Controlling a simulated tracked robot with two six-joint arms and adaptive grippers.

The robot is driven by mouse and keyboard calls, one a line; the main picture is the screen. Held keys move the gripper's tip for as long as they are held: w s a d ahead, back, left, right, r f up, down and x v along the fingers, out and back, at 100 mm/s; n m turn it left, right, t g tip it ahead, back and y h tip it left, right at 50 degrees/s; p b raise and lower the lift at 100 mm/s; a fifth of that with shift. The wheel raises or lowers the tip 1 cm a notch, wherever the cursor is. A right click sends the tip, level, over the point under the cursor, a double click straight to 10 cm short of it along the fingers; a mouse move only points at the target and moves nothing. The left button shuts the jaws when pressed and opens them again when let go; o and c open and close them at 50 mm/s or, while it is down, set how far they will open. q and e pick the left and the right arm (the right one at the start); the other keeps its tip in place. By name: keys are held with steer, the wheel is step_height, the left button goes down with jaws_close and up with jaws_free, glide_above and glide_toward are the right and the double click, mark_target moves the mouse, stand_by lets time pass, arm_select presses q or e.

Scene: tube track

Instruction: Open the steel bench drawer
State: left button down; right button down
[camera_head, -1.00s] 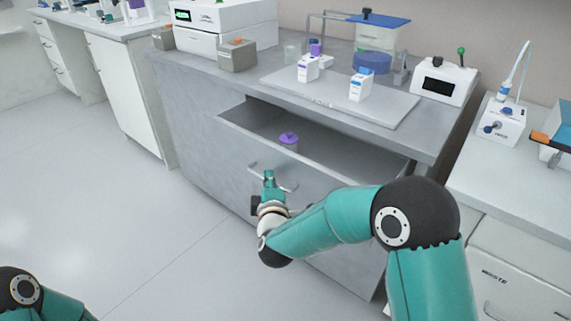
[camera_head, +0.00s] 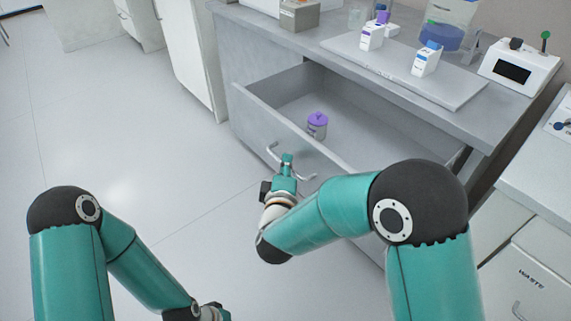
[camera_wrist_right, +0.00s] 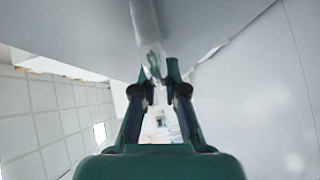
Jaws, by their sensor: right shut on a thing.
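The steel bench drawer (camera_head: 262,119) stands well out from the grey bench in the head view, its inside showing. A bar handle (camera_head: 272,153) runs across its front. My right gripper (camera_head: 287,160) is shut on the handle. In the right wrist view the fingertips of my right gripper (camera_wrist_right: 157,75) close around the handle bar (camera_wrist_right: 146,28). A jar with a purple lid (camera_head: 317,124) stands upright in the drawer. My left gripper (camera_head: 213,312) shows only in part at the bottom edge, and its fingers are not clear.
A tray (camera_head: 455,98) with small white boxes (camera_head: 425,61) lies on the bench top. A white device (camera_head: 513,70) stands at the bench's right end. A waste cabinet (camera_head: 530,268) is at the lower right. The floor (camera_head: 150,120) left of the drawer is clear.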

steer(key=c, duration=1.3)
jaws_free()
steer(key=shift+d+f, duration=0.1)
steer(key=shift+f, duration=0.15)
steer(key=shift+o, duration=0.5)
steer(key=shift+r, duration=0.1)
steer(key=s, duration=0.7)
steer(key=shift+s+a+r, duration=0.15)
steer(key=shift+a+r, duration=0.3)
